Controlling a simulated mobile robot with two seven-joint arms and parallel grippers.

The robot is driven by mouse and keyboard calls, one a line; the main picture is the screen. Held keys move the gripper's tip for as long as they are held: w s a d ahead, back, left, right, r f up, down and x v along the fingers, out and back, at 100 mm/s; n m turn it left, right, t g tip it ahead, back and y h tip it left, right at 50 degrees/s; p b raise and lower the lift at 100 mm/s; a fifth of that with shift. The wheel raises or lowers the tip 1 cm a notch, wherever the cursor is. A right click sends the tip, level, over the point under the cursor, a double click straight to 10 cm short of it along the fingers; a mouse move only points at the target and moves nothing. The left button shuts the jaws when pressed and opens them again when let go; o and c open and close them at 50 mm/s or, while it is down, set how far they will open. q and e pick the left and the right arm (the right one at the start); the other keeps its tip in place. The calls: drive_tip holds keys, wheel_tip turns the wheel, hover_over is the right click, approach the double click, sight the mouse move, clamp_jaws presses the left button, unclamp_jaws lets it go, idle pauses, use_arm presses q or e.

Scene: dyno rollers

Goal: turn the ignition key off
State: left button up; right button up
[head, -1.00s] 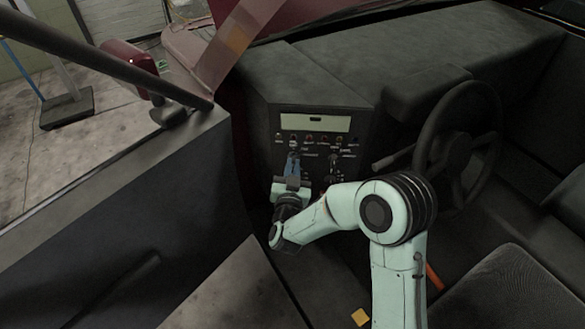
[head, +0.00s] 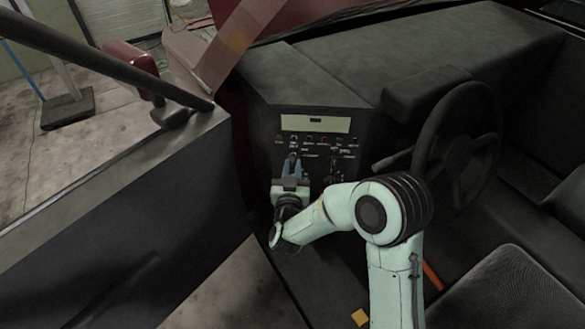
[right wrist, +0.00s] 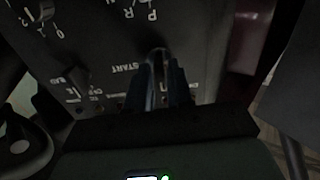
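My right gripper (head: 292,162) is at the dark control panel (head: 318,105), below the row of small coloured lights. Its two bluish fingers point at the panel with a narrow gap between them. In the right wrist view the fingers (right wrist: 160,72) stand either side of a dark knob-like shape at the ignition switch (right wrist: 158,54), beside the upside-down START lettering. The ignition key itself is mostly hidden by the fingers and shadow, and its angle cannot be read. I cannot tell whether the fingers touch it. My left gripper is not in view.
The steering wheel (head: 462,140) stands right of the panel, with a stalk (head: 393,160) on its left. More knobs (right wrist: 76,78) lie close beside the fingers. The door (head: 120,220) is at left, and a seat (head: 510,290) at lower right.

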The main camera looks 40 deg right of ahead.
drive_tip(key=shift+o, duration=0.6)
drive_tip(key=v, duration=1.3)
drive_tip(key=shift+a, duration=0.2)
drive_tip(key=shift+s, duration=0.1)
